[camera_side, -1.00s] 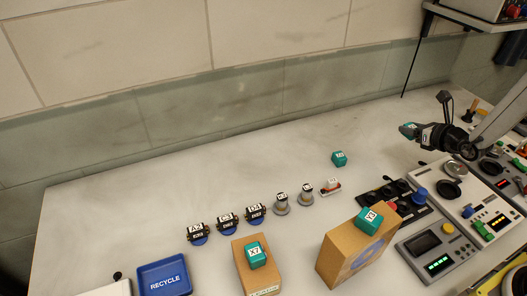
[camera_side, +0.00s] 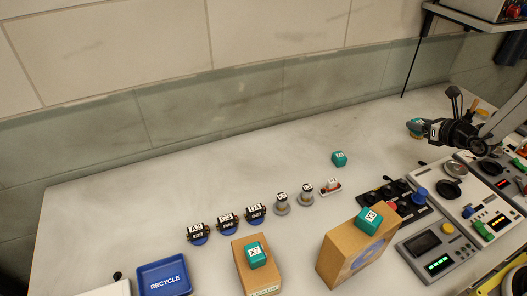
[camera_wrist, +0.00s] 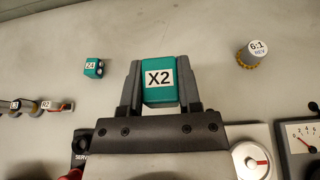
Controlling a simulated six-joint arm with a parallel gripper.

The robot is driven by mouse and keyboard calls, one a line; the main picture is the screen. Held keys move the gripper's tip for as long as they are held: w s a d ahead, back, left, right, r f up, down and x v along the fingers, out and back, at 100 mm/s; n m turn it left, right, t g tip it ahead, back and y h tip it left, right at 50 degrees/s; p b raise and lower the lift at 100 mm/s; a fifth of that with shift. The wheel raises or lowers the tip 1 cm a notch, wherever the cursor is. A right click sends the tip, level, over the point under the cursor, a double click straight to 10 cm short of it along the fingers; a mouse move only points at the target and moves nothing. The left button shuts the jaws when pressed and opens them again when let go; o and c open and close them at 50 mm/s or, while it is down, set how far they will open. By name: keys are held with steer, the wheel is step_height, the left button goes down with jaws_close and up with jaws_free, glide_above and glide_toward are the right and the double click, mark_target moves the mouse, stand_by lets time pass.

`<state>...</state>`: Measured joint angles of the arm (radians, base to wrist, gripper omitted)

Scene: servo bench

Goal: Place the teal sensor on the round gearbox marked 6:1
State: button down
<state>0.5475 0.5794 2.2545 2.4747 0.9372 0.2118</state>
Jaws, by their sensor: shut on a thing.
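My gripper (camera_wrist: 160,74) is shut on a teal sensor (camera_wrist: 164,97) marked X2, gripped between its two fingers. In the side view my gripper (camera_side: 424,129) is at the right, above the bench, with the teal sensor (camera_side: 413,127) at its tip. The round gearbox (camera_wrist: 251,60) marked 6:1 has a white top and a yellowish toothed base. It stands on the bench to the right of the held sensor in the wrist view, apart from it. I cannot make the gearbox out clearly in the side view.
Another teal block (camera_wrist: 93,67) marked Z4 lies left of my gripper. Teal blocks X7 (camera_side: 256,255) and Y3 (camera_side: 368,221) sit on cardboard boxes. A blue recycle bin (camera_side: 165,291) is at the front left. Instrument panels (camera_side: 438,247) line the right. The bench's back middle is clear.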

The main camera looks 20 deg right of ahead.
steer(key=s+d+r, duration=0.2)
steer(key=d+r, duration=0.1)
steer(key=d, duration=0.7)
steer(key=shift+w+d+f, duration=1.15)
steer(key=shift+w+f, duration=0.3)
steer(key=shift+w, duration=0.4)
steer(key=shift+w+d+f, duration=1.2)
steer(key=shift+w+f, duration=0.25)
steer(key=shift+w, duration=0.4)
steer(key=shift+w+d+f, duration=1.15)
steer(key=shift+w+f, duration=0.3)
steer(key=shift+w, duration=0.4)
steer(key=shift+w+f, duration=0.1)
steer(key=shift+f, duration=0.1)
steer(key=shift+w+d+f, duration=0.1)
steer(key=shift+w+f, duration=0.05)
steer(key=shift+f, duration=1.5)
steer(key=shift+f, duration=0.2)
